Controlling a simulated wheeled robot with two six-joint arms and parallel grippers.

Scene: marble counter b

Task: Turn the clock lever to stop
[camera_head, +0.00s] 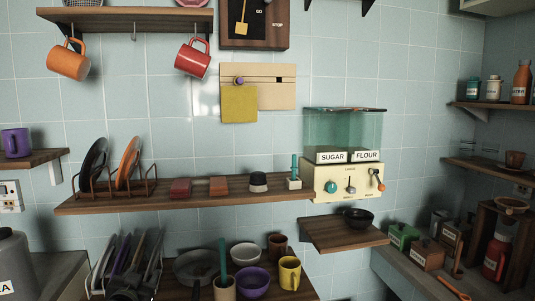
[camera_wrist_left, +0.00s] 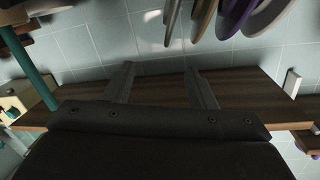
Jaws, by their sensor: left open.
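The clock (camera_head: 281,38) is a wooden-framed board with a dark face, high on the tiled wall and cut off by the top edge of the head view. Its face carries the words GO and STOP, with STOP at the right. A yellow-orange lever (camera_head: 242,27) hangs down at the left of the face, away from STOP. My left gripper (camera_head: 128,262) is low at the bottom left of the head view, far below the clock. In the left wrist view its two fingers (camera_wrist_left: 160,82) are apart with nothing between them. My right gripper is not in view.
A shelf with hanging mugs (camera_head: 193,60) is left of the clock. A board with a yellow sheet (camera_head: 239,104) hangs below it. A long shelf (camera_head: 230,200) with a plate rack and blocks crosses the middle. Bowls and cups (camera_head: 253,282) stand low, right of my gripper.

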